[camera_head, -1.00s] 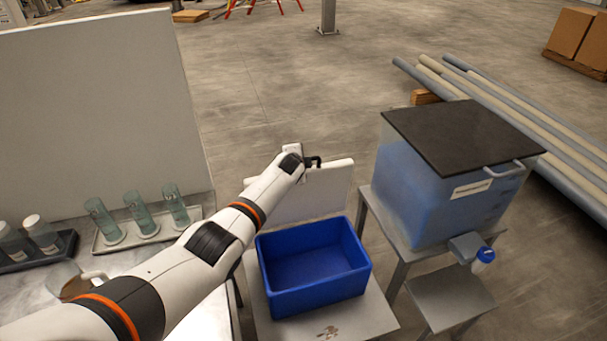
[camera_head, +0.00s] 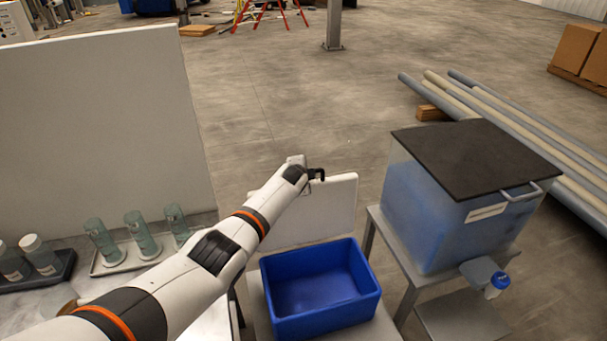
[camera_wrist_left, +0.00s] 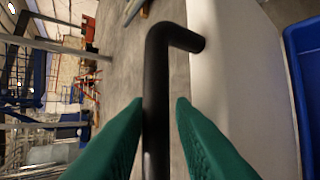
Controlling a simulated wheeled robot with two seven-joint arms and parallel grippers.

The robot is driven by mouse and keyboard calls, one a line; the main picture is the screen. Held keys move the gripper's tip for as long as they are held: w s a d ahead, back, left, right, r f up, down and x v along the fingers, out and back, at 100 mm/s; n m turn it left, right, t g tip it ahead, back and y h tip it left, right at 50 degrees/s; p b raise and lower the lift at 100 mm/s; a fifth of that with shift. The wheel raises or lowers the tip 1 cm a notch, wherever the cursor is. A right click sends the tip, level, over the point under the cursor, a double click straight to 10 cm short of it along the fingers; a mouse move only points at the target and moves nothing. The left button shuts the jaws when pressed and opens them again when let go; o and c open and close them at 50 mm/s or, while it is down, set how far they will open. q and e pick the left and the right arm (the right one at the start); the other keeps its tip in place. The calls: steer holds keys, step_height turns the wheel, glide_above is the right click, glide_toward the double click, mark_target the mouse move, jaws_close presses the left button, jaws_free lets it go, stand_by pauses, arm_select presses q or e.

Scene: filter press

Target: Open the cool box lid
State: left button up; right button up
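The cool box is a blue open-topped tub (camera_head: 322,318), empty as far as I can see. Its white lid (camera_head: 325,208) stands raised and steeply tilted at the tub's far side. A black bent handle (camera_head: 319,173) sticks out from the lid's top edge. In the left wrist view the handle (camera_wrist_left: 157,95) meets the white lid (camera_wrist_left: 235,80), with the blue tub (camera_wrist_left: 307,60) at the right. My left gripper (camera_wrist_left: 160,103) has its green fingers on either side of the handle, with narrow gaps showing, so it looks open around it. My right gripper is out of view.
A tank of blue liquid with a dark cover (camera_head: 475,160) stands on a metal stand to the right. Several pipes (camera_head: 510,130) lie behind it. Bottles (camera_head: 140,232) stand on trays at the left, before a pale upright panel (camera_head: 100,125). Floor beyond the lid is clear.

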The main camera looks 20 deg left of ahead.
arm_select(q)
steer(key=shift+o, duration=1.1)
steer(key=shift+s, duration=0.1)
steer(key=shift+s+d+r+p, duration=0.1)
steer(key=shift+s+r+p, duration=0.4)
steer(key=shift+p, duration=0.25)
steer(key=a+p+v, duration=0.1)
steer(key=v, duration=0.9)
steer(key=shift+s+d+p, duration=0.2)
steer(key=shift+d+p, duration=0.15)
steer(key=shift+d, duration=0.1)
steer(key=shift+r, duration=0.1)
